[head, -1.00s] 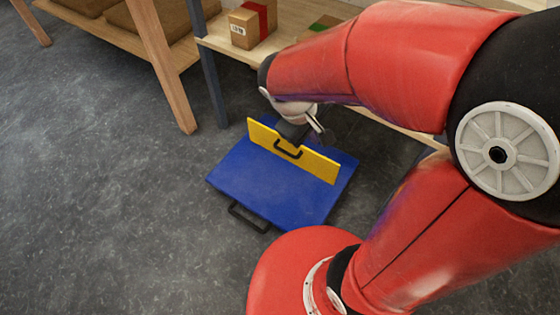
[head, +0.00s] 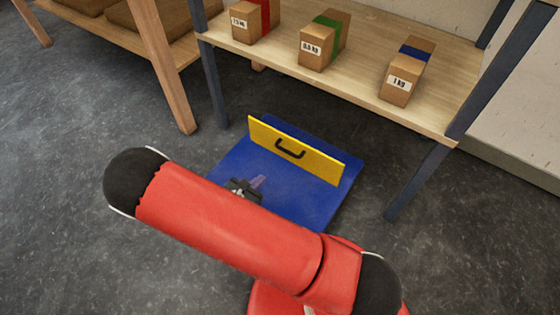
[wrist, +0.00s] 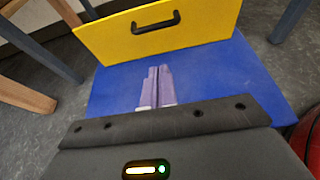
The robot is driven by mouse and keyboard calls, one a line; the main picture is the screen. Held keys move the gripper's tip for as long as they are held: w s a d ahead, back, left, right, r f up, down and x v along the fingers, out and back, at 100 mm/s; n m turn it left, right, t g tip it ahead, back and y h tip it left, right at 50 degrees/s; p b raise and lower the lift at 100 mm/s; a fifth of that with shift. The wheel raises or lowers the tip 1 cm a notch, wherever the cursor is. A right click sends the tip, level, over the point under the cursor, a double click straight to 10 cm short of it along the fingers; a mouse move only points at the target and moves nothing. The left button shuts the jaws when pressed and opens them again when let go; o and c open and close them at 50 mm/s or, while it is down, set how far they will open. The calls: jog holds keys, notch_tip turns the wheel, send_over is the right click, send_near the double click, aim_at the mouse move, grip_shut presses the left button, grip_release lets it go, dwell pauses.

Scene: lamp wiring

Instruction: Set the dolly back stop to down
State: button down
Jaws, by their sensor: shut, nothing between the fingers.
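The blue dolly (head: 312,211) stands on the floor in front of the shelf. Its yellow back stop (head: 318,160), with a black handle (head: 289,149), stands up across the deck. In the wrist view the yellow back stop (wrist: 205,22) and its handle (wrist: 156,24) are at the top, with the blue deck (wrist: 225,75) below. My gripper (head: 258,182) is over the deck on the near side of the back stop, apart from it. Its fingers (wrist: 156,70) are shut and empty, pointing toward the back stop. My arm hides the dolly's near left part.
A wooden shelf (head: 360,62) behind the dolly holds boxes with red (head: 256,20), green (head: 325,40) and blue (head: 407,70) bands. Its dark legs (head: 418,182) stand near the dolly. Open grey floor (head: 70,200) lies to the left.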

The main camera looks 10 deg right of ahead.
send_near(287, 152)
jog(key=shift+f+x, duration=0.5)
jog(key=shift+x, duration=2.8)
jog(key=shift+s+a+b, duration=0.1)
jog(key=shift+s+b, duration=0.05)
jog(key=shift+b, duration=0.3)
jog(key=shift+w+d+r+y+p, duration=0.3)
jog(key=shift+r+y+p, duration=0.05)
jog(key=shift+y+p, duration=0.05)
jog(key=shift+w+d+r, duration=0.1)
